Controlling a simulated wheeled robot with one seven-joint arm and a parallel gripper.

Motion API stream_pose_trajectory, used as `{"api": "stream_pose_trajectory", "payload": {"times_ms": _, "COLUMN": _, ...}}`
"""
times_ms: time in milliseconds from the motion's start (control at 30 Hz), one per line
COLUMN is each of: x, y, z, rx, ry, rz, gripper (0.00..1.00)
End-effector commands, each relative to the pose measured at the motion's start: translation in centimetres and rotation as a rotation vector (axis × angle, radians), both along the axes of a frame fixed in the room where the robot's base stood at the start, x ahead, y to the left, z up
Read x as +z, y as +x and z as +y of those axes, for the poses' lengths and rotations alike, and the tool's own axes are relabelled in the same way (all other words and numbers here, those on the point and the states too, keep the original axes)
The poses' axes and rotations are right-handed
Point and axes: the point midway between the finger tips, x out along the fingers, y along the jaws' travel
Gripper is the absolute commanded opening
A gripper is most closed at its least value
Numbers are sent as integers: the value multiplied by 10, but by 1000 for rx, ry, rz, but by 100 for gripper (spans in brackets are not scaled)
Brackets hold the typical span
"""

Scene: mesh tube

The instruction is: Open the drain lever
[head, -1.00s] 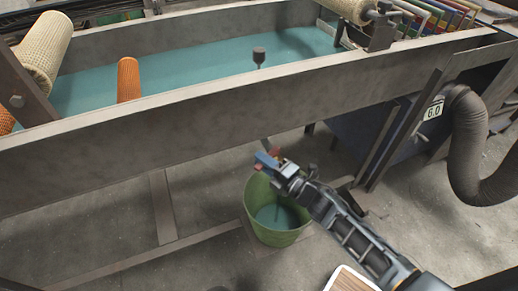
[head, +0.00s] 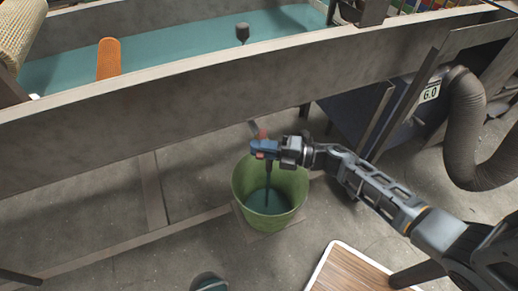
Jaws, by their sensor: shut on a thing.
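The drain fitting, a blue piece (head: 263,146) with red parts, sits at the end of a short grey pipe (head: 253,128) below the trough wall. The drain lever seems to be one of these small coloured parts; I cannot tell exactly which. My gripper (head: 280,149) reaches in from the right and is shut on the lever at this fitting. Its fingertips and the lever overlap and are hard to separate. A dark vertical streak (head: 267,182) runs from below the fitting into the green bucket (head: 285,213). The bucket holds some teal liquid.
The long grey trough (head: 200,105) holds teal liquid (head: 185,48), with an orange roller (head: 109,58) at the left. A wood-topped board (head: 350,268) lies at the bottom right. A thick corrugated hose (head: 465,130) hangs at the right. Concrete floor surrounds the bucket.

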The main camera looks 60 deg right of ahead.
Motion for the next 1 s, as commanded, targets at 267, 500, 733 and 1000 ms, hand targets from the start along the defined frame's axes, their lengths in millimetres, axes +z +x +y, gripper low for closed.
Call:
{"api": "stream_pose_trajectory", "payload": {"times_ms": 267, "x": -2, "y": -1, "z": 1, "rx": 12, "ry": -1, "rz": 4, "gripper": 0}}
{"api": "stream_pose_trajectory", "payload": {"times_ms": 500, "x": -2, "y": -1, "z": 1, "rx": 11, "ry": -1, "rz": 4, "gripper": 26}}
{"api": "stream_pose_trajectory", "payload": {"times_ms": 733, "x": -1, "y": -1, "z": 0, "rx": 9, "ry": -1, "rz": 2, "gripper": 40}}
{"api": "stream_pose_trajectory", "payload": {"times_ms": 1000, "x": -1, "y": -8, "z": -4, "rx": 7, "ry": -1, "rz": 3, "gripper": 40}}
